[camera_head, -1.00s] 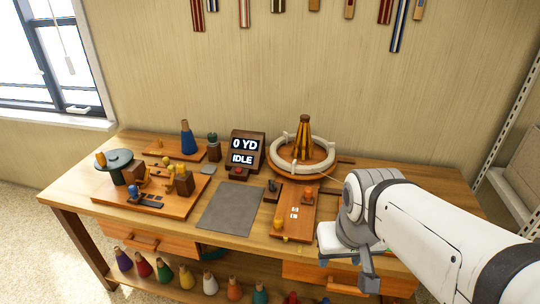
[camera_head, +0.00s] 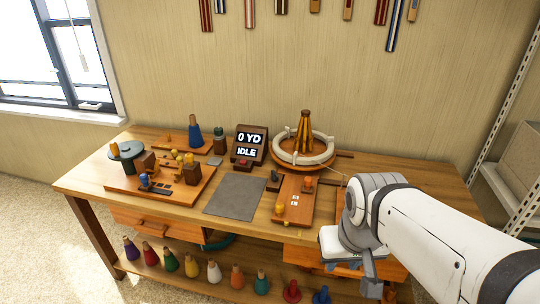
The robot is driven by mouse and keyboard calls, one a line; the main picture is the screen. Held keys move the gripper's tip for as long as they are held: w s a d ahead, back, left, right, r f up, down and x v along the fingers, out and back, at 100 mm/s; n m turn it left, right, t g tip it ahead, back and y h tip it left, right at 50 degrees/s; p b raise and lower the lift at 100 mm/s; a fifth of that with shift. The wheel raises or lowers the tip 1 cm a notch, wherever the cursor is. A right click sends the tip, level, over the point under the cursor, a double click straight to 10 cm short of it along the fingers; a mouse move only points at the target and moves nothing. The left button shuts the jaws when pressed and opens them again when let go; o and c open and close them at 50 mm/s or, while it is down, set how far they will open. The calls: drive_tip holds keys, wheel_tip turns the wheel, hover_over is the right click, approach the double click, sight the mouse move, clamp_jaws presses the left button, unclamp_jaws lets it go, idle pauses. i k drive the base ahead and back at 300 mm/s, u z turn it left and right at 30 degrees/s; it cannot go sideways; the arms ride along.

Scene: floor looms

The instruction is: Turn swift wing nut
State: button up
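The swift (camera_head: 304,134) stands at the back of the bench, right of centre. It has an orange-brown cone of ribs in the middle, and a ring of white yarn (camera_head: 329,155) lies around it above a round wooden base. I cannot make out a wing nut on it at this size. My gripper (camera_head: 362,268) is at the bench's front right edge, below and right of the swift and well apart from it. My wrist covers most of it, so I cannot see whether its fingers are open or shut.
A display (camera_head: 248,143) reads "0 YD" and "IDLE" left of the swift. A wooden board (camera_head: 295,208) with small posts lies in front of the swift. A winder board (camera_head: 125,183) is at left, a grey mat (camera_head: 236,197) in the middle. Several coloured cones stand on the lower shelf.

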sight(274, 177)
drive_tip(key=u, duration=0.15)
drive_tip(key=i, duration=0.85)
drive_tip(key=u, duration=0.1)
